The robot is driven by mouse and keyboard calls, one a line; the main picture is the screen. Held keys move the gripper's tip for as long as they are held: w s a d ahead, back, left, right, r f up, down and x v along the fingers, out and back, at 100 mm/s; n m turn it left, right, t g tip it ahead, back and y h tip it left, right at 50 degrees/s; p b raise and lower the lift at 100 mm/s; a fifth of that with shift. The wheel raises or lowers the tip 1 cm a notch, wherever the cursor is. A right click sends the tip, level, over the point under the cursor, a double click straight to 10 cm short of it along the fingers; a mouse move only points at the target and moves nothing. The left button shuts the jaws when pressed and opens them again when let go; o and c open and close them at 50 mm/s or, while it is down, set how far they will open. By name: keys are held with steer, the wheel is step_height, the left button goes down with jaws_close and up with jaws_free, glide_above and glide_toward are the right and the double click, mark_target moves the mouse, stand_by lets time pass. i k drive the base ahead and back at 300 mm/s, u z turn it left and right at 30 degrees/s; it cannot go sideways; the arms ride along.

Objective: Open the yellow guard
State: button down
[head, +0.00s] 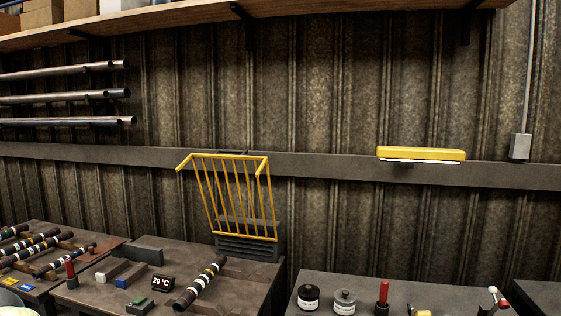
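The yellow guard (237,239) is a frame of thin yellow bars at the back of the middle bench. It stands steeply upright, leaning a little, with its lower edge at a dark grey ribbed block (248,249). Two short yellow arms at its top corners point toward the camera side. A driveshaft with coloured bands (200,284) lies on the bench in front of the guard, uncovered by its bars. My gripper is not in view.
A small 20 °C display (162,283) and several blocks sit on the middle bench (240,290). Two labelled jars (308,297) and a red-handled tool (383,293) stand on the right bench. More banded shafts (30,246) lie at left. A wooden shelf (250,18) hangs above.

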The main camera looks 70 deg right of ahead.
mark_target(265, 160)
steer(key=z, duration=0.85)
steer(key=i, duration=0.8)
steer(key=z, duration=0.85)
